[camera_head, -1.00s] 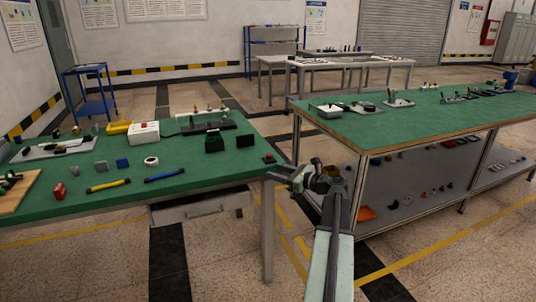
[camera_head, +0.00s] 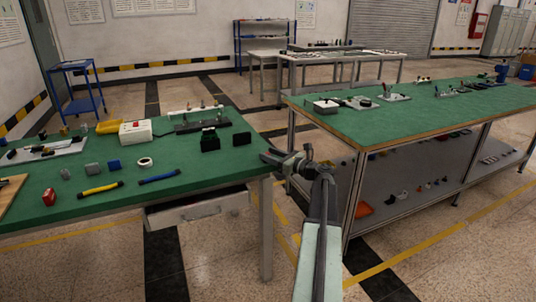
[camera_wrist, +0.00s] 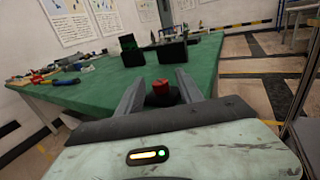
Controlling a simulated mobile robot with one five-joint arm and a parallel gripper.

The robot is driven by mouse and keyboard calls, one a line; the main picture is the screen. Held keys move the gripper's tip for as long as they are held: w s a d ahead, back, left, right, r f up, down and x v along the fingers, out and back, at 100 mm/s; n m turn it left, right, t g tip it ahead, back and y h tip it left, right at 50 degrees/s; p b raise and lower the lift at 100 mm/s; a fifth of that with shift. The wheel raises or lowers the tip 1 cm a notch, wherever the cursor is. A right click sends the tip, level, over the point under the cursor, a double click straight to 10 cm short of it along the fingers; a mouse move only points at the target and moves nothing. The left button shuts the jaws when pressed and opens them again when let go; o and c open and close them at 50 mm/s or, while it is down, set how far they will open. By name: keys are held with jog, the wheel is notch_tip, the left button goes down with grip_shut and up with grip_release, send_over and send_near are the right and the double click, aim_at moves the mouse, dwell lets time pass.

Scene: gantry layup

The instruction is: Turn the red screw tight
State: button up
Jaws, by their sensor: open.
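Yellow (camera_head: 100,189) and blue (camera_head: 160,176) handled tools and a white box (camera_head: 135,131) lie farther left. A drawer (camera_head: 197,209) hangs below. A second green table (camera_head: 400,117) stands right, across a gap.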

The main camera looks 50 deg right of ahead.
jog(key=shift+w+a, duration=0.1)
jog(key=shift+w, duration=0.65)
grip_shut()
jog(key=shift+a+h, duration=0.1)
jog(key=shift+h, duration=0.2)
jog(key=shift+s+a+m+h, duration=0.1)
jog(key=shift+m+h, duration=0.6)
jog(key=shift+h, duration=0.1)
jog(key=m+h, duration=0.2)
jog(key=h, duration=0.1)
jog(key=shift+h, duration=0.3)
jog(key=m+g+h, duration=0.2)
jog(key=h, duration=0.1)
jog(key=m+g+h, duration=0.2)
jog(key=m+h, duration=0.1)
jog(key=h, duration=0.1)
jog(key=shift+m, duration=0.3)
jog(key=shift+d+h, duration=0.2)
jog(key=shift+h, duration=0.2)
